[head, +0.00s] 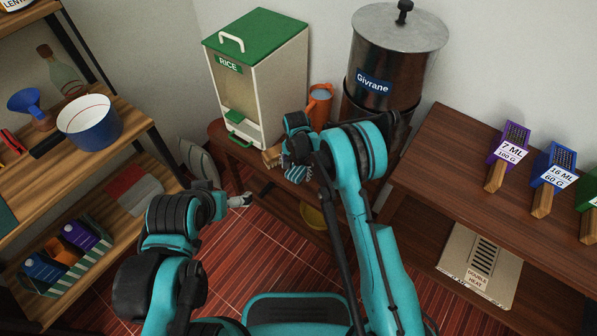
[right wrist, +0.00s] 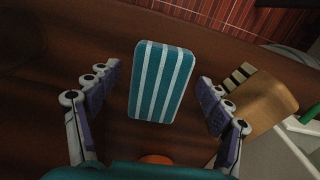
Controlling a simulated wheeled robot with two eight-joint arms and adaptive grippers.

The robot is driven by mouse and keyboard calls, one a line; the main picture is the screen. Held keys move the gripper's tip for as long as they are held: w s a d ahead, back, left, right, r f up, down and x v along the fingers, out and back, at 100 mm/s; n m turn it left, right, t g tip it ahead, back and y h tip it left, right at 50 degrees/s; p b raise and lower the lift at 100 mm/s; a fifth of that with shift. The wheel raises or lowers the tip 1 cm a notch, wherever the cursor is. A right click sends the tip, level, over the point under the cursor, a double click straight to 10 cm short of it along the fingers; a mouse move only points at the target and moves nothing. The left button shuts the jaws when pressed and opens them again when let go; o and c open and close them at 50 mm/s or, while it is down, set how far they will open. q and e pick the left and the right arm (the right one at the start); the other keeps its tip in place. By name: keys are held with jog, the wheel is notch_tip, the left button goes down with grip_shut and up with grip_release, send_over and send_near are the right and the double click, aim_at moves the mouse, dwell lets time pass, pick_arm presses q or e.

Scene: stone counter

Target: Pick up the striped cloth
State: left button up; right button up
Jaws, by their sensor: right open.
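The striped cloth (right wrist: 161,82) is a teal and white folded pad on the dark wooden bench. In the right wrist view it sits between the two spread fingers of my right gripper (right wrist: 159,78), with a gap on each side. In the head view only part of the cloth (head: 297,174) shows under my right gripper (head: 294,158), which hides the rest. My right gripper is open and empty above it. My left gripper (head: 240,200) is over the floor at the left, away from the cloth; its fingers are too small to read.
The rice dispenser (head: 255,85), an orange mug (head: 319,108) and a metal urn (head: 385,60) stand behind. A yellow bowl (head: 312,217) is below the bench.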

aim_at(296, 171)
jog(key=c, duration=1.1)
jog(key=shift+c, duration=0.2)
notch_tip(296, 171, up, 10)
jog(key=p, duration=0.4)
jog(key=o, duration=0.4)
jog(key=c, duration=0.4)
